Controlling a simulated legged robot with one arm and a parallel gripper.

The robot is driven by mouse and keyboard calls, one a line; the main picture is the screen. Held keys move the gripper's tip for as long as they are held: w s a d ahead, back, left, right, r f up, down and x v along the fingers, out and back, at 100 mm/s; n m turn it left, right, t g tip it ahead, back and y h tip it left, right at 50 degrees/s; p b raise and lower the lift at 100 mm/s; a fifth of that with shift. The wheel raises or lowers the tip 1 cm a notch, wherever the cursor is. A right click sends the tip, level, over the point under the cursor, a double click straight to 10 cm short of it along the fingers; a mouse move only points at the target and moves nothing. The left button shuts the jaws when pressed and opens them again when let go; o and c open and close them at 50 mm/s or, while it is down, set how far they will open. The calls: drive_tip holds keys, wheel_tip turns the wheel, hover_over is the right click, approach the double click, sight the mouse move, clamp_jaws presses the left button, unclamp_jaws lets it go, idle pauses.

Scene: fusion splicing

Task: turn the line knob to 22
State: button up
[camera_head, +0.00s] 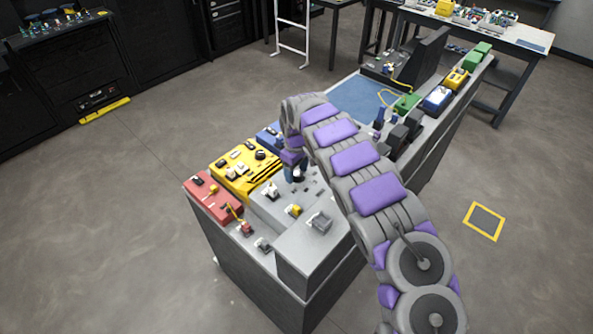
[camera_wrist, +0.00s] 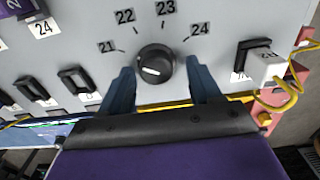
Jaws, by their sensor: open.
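The line knob (camera_wrist: 154,65) is black and round, on a light grey panel (camera_wrist: 215,55) in the wrist view. The numbers 21, 22, 23 and 24 arc above it, each with a tick mark. A short white mark lies on the knob's face, nearly level and left of its middle; I cannot tell for sure which number it points to. My gripper (camera_wrist: 160,68) is open, with one blue-grey finger on each side of the knob. A gap shows between each finger and the knob.
A white connector block (camera_wrist: 268,66) with a yellow cable is right of the knob. Black handles (camera_wrist: 76,78) stand at the left. Red (camera_head: 212,197) and yellow (camera_head: 245,165) boxes sit at the bench's left side. A blue mat (camera_head: 362,100) lies farther back.

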drive_tip(key=shift+d+r, duration=0.1)
drive_tip(key=shift+d, duration=0.3)
drive_tip(key=c, duration=0.5)
drive_tip(key=shift+a, duration=0.1)
drive_tip(key=c, duration=0.5)
drive_tip(key=shift+c, duration=0.2)
drive_tip(key=m+p, duration=0.2)
drive_tip(key=shift+r+m, duration=0.1)
drive_tip(key=shift+m, duration=0.3)
drive_tip(key=m+p, duration=0.2)
drive_tip(key=m, duration=0.2)
drive_tip(key=shift+m, duration=0.4)
